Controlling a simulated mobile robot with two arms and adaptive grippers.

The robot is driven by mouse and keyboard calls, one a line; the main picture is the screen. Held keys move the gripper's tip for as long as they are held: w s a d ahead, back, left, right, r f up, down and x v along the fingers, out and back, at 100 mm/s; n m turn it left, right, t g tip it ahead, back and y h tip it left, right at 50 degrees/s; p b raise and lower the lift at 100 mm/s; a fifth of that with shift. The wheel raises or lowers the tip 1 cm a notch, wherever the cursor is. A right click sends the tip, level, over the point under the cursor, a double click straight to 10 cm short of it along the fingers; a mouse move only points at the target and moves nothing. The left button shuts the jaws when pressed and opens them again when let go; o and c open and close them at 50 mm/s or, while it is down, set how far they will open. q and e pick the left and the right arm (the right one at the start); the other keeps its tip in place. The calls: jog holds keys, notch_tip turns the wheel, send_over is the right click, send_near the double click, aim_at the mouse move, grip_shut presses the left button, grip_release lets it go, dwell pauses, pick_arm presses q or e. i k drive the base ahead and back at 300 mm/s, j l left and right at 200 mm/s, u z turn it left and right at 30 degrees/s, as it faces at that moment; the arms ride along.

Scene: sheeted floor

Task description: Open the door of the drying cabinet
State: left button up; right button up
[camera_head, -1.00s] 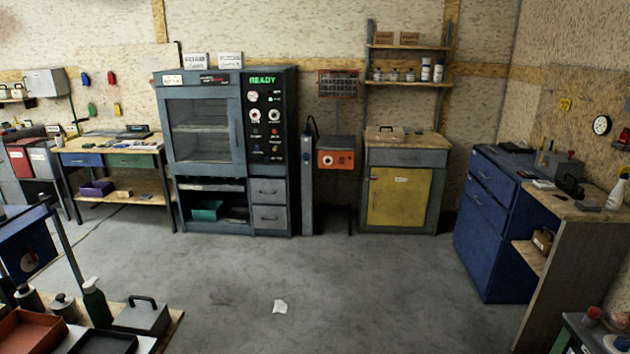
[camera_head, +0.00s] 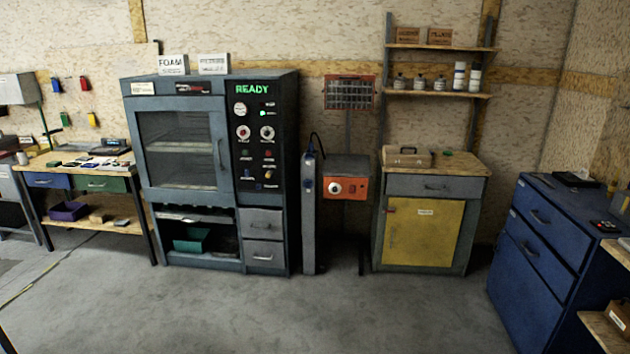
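The drying cabinet (camera_head: 293,150) is a tall grey-blue unit against the back wall, left of the middle. Its glass-fronted door (camera_head: 181,195) looks shut, with shelves visible through the pane. A vertical handle (camera_head: 222,156) sits on the door's right side. To the right of the door, a dark panel (camera_head: 256,200) has knobs, small lights and a green "READY" display. Below are an open bay with a teal bin and two grey drawers. Neither of my grippers is in view.
Open concrete floor (camera_head: 290,315) lies in front of the cabinet. A workbench (camera_head: 125,164) stands to its left. A grey post (camera_head: 309,220), an orange box (camera_head: 347,187) and a yellow-doored cupboard (camera_head: 407,234) stand to its right. A blue drawer cabinet (camera_head: 540,262) is at the right.

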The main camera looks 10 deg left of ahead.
aim_at(215, 105)
jog(key=i+j+u, duration=0.1)
jog(key=i+u, duration=0.2)
jog(key=i, duration=0.3)
jog(key=i+l+u, duration=0.1)
jog(key=i+u, duration=0.25)
jog(key=i, duration=0.25)
jog(key=i+l+u, duration=0.3)
jog(key=i, duration=0.25)
jog(key=i+j, duration=0.05)
jog(key=j, duration=0.05)
